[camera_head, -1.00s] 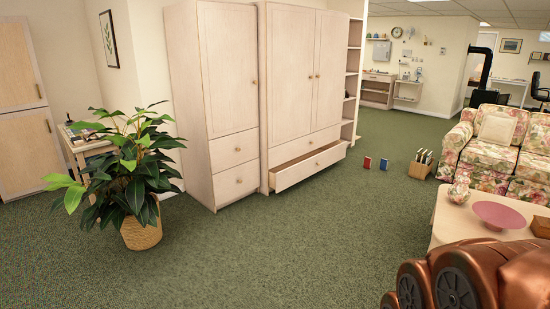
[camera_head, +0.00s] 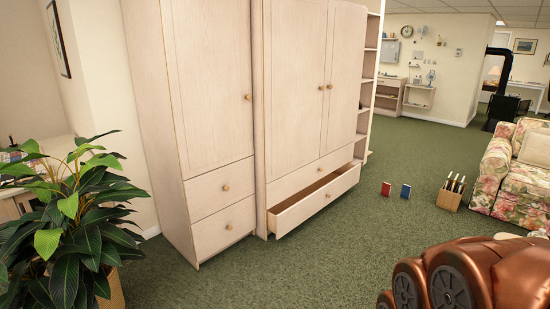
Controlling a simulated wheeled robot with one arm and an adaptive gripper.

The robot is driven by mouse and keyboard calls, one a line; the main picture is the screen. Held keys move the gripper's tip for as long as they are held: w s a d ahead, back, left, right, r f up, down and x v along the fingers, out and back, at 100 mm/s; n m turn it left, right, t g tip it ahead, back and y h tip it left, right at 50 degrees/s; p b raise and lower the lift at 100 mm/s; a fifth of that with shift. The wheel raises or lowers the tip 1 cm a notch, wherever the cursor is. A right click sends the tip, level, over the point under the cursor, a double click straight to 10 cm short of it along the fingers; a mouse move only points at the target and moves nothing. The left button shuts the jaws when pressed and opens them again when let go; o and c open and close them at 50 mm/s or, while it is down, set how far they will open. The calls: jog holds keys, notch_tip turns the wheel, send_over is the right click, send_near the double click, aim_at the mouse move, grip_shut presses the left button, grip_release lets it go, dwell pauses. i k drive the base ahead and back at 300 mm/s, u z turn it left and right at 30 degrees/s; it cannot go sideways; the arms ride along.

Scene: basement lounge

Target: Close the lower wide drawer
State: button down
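The lower wide drawer (camera_head: 322,204) is at the bottom of the wide pale wood wardrobe (camera_head: 296,80). It is pulled part way out, and its empty-looking inside shows from above. The wardrobe's two doors are shut. My copper-coloured arm (camera_head: 470,275) shows at the lower right, well apart from the drawer. My gripper is not in view.
A narrower wardrobe (camera_head: 205,100) with two shut drawers stands directly left. A leafy potted plant (camera_head: 75,220) is at the lower left. Carpet before the drawer is clear.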

aim_at(286, 215)
jog(key=z, duration=0.1)
jog(key=i, duration=4.75)
jog(key=z, duration=0.1)
